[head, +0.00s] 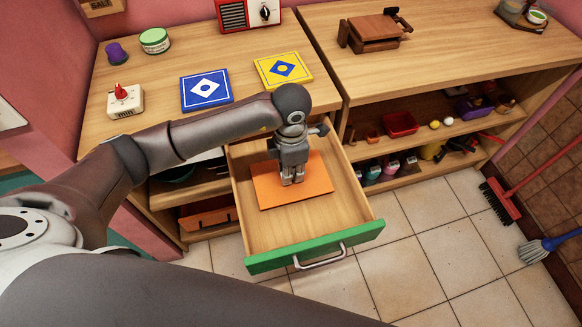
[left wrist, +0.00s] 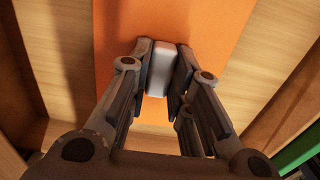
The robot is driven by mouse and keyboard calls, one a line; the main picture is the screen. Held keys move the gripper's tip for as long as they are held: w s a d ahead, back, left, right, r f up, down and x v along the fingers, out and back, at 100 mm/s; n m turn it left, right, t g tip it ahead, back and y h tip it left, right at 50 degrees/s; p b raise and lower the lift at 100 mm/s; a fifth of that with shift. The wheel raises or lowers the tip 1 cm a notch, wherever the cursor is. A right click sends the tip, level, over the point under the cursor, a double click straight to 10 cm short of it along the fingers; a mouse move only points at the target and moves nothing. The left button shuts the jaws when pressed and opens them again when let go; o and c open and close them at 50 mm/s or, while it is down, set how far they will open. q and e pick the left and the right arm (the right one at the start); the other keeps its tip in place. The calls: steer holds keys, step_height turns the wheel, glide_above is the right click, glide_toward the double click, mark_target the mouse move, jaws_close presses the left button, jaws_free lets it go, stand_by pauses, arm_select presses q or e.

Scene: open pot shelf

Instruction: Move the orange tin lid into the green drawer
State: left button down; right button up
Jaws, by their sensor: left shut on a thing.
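The green drawer (head: 318,247) is pulled open, with a green front, a metal handle and a wooden inside. The orange tin lid (head: 313,190) is a flat rectangle inside the drawer's walls, towards its back. I cannot tell whether it rests on the drawer floor or is just above it. My left gripper (head: 292,182) points down over the lid's middle. In the left wrist view, the fingers (left wrist: 160,88) are shut on the pale grey knob (left wrist: 158,62) of the lid (left wrist: 215,30). My right gripper is not in view.
The counter above holds a blue tile (head: 207,90), a yellow tile (head: 283,70), a white box with a red knob (head: 124,100), a green-lidded jar (head: 154,41) and a red radio (head: 248,13). Right of the drawer is an open shelf with a red tray (head: 400,124). The drawer's front part is clear.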

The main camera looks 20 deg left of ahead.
arm_select(q)
steer(key=c, duration=1.8)
jaws_free()
steer(key=shift+f, duration=0.2)
steer(key=o, duration=0.5)
steer(key=shift+r, duration=0.1)
steer(key=shift+r, duration=0.3)
step_height(320, 180, up, 12)
steer(key=shift+f+b, duration=0.15)
steer(key=shift+b, duration=0.4)
